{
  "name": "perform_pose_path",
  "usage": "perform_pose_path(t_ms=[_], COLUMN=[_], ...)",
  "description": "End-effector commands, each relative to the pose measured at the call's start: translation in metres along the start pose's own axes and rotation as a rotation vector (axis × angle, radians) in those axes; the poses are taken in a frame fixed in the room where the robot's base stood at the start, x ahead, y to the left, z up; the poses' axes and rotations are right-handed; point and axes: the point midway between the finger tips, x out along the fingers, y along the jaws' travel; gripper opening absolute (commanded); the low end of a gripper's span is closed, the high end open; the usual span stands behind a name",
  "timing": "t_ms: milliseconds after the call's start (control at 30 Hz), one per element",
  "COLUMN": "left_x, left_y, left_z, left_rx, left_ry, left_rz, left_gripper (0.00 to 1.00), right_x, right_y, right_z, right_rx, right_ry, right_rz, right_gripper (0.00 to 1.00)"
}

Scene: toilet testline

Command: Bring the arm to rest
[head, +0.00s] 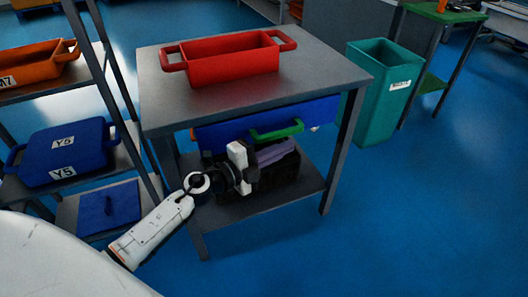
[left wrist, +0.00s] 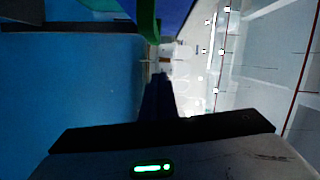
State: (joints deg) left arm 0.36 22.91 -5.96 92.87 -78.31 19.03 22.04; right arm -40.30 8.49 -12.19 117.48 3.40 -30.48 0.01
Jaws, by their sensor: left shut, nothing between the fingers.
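My left arm comes in from the lower left in the head view and ends at my left gripper (head: 254,166), in front of the table's lower part. In the left wrist view the dark fingers (left wrist: 158,92) are together with nothing between them. The gripper is just below the green handle (head: 277,132) of a blue drawer or box (head: 325,112) under the tabletop; the handle also shows in the left wrist view (left wrist: 148,22). I cannot tell whether they touch. My right gripper is not in view.
A red tray (head: 235,68) stands on the grey table (head: 320,75). A black crate (head: 283,178) sits on its lower shelf, partly hidden by my gripper. A rack with orange (head: 30,65) and blue (head: 65,150) boxes is left; a green bin (head: 380,100) is right. The blue floor at right is clear.

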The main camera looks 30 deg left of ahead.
Motion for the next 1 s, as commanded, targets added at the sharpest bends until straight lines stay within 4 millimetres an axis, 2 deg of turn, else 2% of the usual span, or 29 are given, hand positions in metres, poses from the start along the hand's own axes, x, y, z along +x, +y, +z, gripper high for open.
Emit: perform_pose_path(t_ms=[33,100,300,667,767,867,967,1000], left_x=[-0.013,-0.028,-0.055,-0.065,-0.073,-0.09,-0.117,-0.13], left_y=[0.002,0.003,0.002,0.0,0.001,0.013,0.044,0.06], left_z=[-0.001,-0.001,-0.002,-0.005,-0.013,-0.021,-0.033,-0.042], left_rx=[0.001,-0.002,-0.001,-0.037,-0.168,-0.401,-0.689,-0.803], left_ry=[0.001,0.002,0.004,-0.007,-0.056,-0.167,-0.326,-0.391], left_rz=[0.004,0.003,0.002,-0.009,-0.034,-0.051,-0.019,0.01], left_gripper=[0.0,0.0,0.0,0.0,0.0,0.0,0.0,0.0], right_x=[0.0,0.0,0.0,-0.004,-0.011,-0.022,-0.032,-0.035], right_y=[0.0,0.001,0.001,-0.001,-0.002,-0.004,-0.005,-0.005], right_z=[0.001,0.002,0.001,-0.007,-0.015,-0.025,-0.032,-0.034], right_rx=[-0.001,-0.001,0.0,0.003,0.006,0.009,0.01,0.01], right_ry=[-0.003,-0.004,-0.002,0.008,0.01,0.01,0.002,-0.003], right_rz=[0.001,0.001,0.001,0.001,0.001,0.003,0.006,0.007], right_gripper=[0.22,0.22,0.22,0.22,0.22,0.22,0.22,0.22])
